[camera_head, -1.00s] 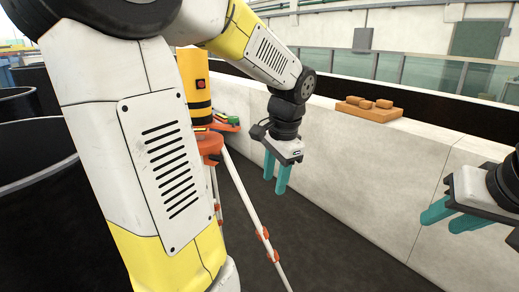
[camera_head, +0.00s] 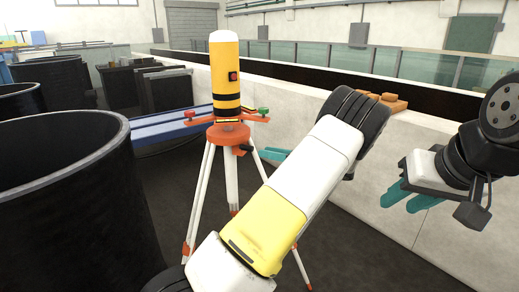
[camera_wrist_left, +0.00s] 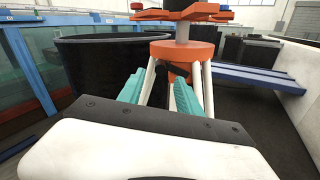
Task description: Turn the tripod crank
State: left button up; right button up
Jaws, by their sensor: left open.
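The tripod has an orange head (camera_head: 228,133) and white legs with orange clamps, and carries a yellow cylinder (camera_head: 225,70) with black bands. A small black part, seemingly the crank (camera_head: 243,148), sticks out at the right under the head. In the left wrist view, the black crank (camera_wrist_left: 178,70) shows below the orange collar (camera_wrist_left: 182,50), ahead between my fingers. My left gripper (camera_wrist_left: 168,80) is open and empty, pointed at the tripod; in the head view its teal fingers (camera_head: 275,155) are mostly hidden behind my left arm. My right gripper (camera_head: 408,198) is open and empty at the right.
A large black tub (camera_head: 60,215) stands left of the tripod. Blue beams (camera_head: 165,125) lie behind it. A pale wall (camera_head: 370,165) runs along the right, with brown blocks (camera_head: 390,102) on top. Dark floor is free around the tripod legs.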

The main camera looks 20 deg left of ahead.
aim_at(251, 149)
pick_arm(q)
jog(key=a, duration=0.5)
jog(key=w+a, duration=0.1)
jog(key=a, duration=0.1)
jog(key=shift+a, duration=0.2)
grip_shut()
dwell(1.2)
